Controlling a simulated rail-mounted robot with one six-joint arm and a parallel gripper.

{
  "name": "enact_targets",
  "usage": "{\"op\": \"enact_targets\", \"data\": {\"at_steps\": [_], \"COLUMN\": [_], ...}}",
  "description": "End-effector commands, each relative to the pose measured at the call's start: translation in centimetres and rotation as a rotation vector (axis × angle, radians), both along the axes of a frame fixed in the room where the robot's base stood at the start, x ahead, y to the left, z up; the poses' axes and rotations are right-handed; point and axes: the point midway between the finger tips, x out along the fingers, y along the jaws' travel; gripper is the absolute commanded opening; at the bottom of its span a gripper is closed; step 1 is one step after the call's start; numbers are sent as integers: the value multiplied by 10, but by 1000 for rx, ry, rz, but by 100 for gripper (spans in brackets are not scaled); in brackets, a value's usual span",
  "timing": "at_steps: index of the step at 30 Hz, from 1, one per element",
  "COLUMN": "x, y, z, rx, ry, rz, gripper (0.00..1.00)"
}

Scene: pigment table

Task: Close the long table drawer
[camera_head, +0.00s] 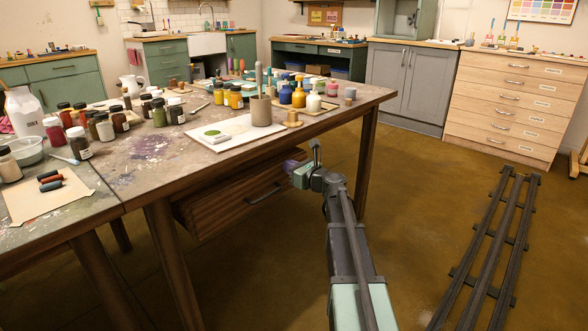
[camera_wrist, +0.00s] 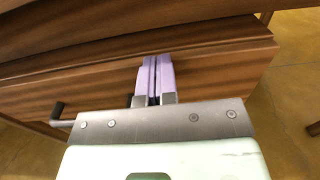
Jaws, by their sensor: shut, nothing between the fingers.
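The long drawer (camera_head: 230,200) is brown striped wood under the near side of the paint-stained table (camera_head: 150,160). Its dark bar handle (camera_head: 265,193) is on the front face. In the wrist view the drawer front (camera_wrist: 60,90) runs across the picture, with the handle (camera_wrist: 60,112) left of my gripper. My gripper (camera_wrist: 153,60) is shut and empty, its purple fingers together and pointing at the drawer front, right of the handle. I cannot tell whether the fingertips touch the wood. In the head view my gripper (camera_head: 292,165) is at the drawer's right end. How far the drawer stands out is unclear.
The tabletop holds several paint jars (camera_head: 235,97), a white board (camera_head: 210,134) and a brown cup (camera_head: 261,111). A table leg (camera_head: 367,160) stands beyond my gripper. Dark floor rails (camera_head: 485,250) lie at the right. The floor between table and rails is open.

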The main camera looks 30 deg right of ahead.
Motion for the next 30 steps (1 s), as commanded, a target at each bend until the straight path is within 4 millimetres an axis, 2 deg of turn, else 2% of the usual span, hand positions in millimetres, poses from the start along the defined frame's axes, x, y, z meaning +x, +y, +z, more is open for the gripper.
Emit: {"op": "enact_targets", "data": {"at_steps": [1,4,8,13,18,21,25,30], "x": [7,7,-1,-40,-89,-112,-128,-132], "y": [0,-1,-2,-8,-25,-33,-40,-41], "z": [2,2,3,2,2,1,1,1], "rx": [5,6,7,3,2,1,1,1], "ry": [-3,-3,-4,-3,-3,-3,-3,-2], "rz": [-1,-1,-1,5,4,4,6,8], "gripper": [0,0,0,0,0,0,0,0]}}
